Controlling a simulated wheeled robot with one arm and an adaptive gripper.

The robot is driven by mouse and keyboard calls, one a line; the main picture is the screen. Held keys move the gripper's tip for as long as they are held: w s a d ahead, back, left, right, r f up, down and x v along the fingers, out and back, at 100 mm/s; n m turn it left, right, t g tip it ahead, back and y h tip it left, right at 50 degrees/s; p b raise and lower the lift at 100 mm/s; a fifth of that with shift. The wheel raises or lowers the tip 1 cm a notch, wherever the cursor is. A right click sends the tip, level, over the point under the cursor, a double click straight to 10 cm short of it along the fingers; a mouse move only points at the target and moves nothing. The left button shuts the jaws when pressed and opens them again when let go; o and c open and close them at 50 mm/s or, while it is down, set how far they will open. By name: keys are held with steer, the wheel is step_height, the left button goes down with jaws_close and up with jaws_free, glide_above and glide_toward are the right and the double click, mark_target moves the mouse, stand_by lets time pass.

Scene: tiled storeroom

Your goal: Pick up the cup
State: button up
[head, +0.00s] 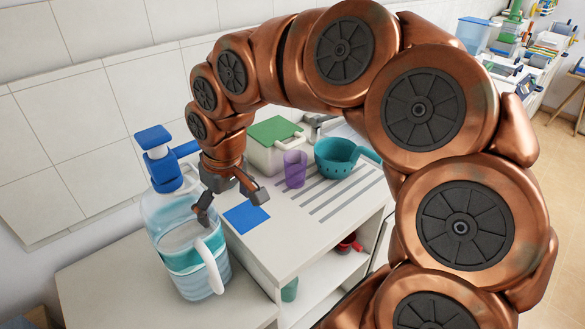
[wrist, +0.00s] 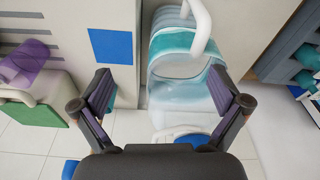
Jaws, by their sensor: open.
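The cup (head: 295,169) is a purple, translucent tumbler standing upright on the white counter, between a green-lidded box and a teal colander. In the wrist view the cup (wrist: 22,62) shows at the left edge, outside the jaws. My gripper (head: 232,207) is open and empty, pointing down to the left of the cup in the head view, near the large water jug and the blue square. In the wrist view my gripper (wrist: 163,90) has its fingers spread wide, with the jug seen between and beyond them.
The large clear jug (head: 191,247) with a blue pump stands close by my gripper. A blue square (head: 246,217) lies on the counter. The box with a green lid (head: 273,132) and the teal colander (head: 337,157) flank the cup. Grey strips mark the counter in front of the cup.

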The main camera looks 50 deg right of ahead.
steer(key=w+d+m+t, duration=0.2)
steer(key=w+d, duration=0.5)
steer(key=d, duration=0.3)
steer(key=m+h, duration=0.2)
steer(key=m, duration=0.1)
glide_toward(295, 158)
steer(key=shift+w+a+f+p, duration=0.15)
steer(key=shift+f+p, duration=0.45)
steer(key=shift+f, duration=0.55)
steer(key=shift+w+a+f+p, duration=0.15)
steer(key=shift+f+p, duration=0.4)
steer(key=shift+f, duration=0.65)
steer(key=shift+w+a+f+p, duration=0.15)
steer(key=shift+f+p, duration=0.45)
steer(key=shift+f, duration=0.55)
steer(key=shift+c, duration=0.3)
steer(key=c, duration=1)
